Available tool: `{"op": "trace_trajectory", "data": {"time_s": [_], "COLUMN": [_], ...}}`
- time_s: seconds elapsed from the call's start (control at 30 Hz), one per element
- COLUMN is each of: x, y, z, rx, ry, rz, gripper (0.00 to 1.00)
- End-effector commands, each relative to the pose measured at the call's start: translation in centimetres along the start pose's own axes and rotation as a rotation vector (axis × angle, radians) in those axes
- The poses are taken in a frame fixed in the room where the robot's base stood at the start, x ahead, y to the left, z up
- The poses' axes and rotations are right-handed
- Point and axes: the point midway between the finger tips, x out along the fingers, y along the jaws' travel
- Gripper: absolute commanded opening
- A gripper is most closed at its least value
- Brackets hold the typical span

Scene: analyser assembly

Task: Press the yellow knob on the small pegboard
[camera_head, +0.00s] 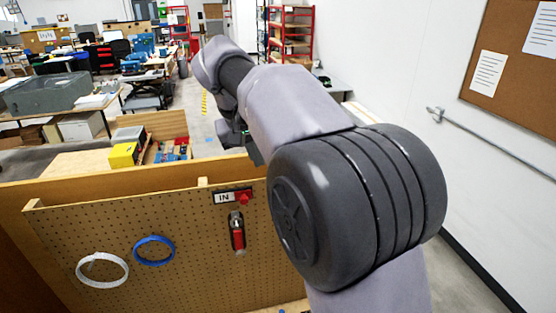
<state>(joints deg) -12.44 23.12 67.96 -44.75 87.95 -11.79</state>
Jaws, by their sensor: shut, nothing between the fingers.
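A tan pegboard (190,262) stands in front of me at the lower left. It bears an "IN" label with a red part (243,198) beside it and a red and silver fitting (237,232) below. I see no yellow knob on the part of the board that shows; my arm covers its right side. I cannot tell whether this is the small pegboard. My arm reaches up and away over the board, and a dark part of its far end shows beyond the board's top edge. The fingers of my gripper are hidden behind the arm.
A white ring (102,269) and a blue ring (154,250) are on the pegboard. Behind it, a yellow box (123,155) sits by a wooden tray with small parts. A white wall with a rail (490,142) and corkboard (510,60) bounds the right.

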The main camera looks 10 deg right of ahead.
Motion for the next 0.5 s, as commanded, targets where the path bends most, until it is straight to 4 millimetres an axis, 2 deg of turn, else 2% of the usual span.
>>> {"op": "trace_trajectory", "data": {"time_s": [0.33,0.5], "x": [0.6,3.5], "y": [-0.1,-0.1], "z": [0.1,0.2], "rx": [0.0,0.0], "ry": [-0.001,-0.003], "rz": [-0.001,0.0], "gripper": [0.0,0.0]}}
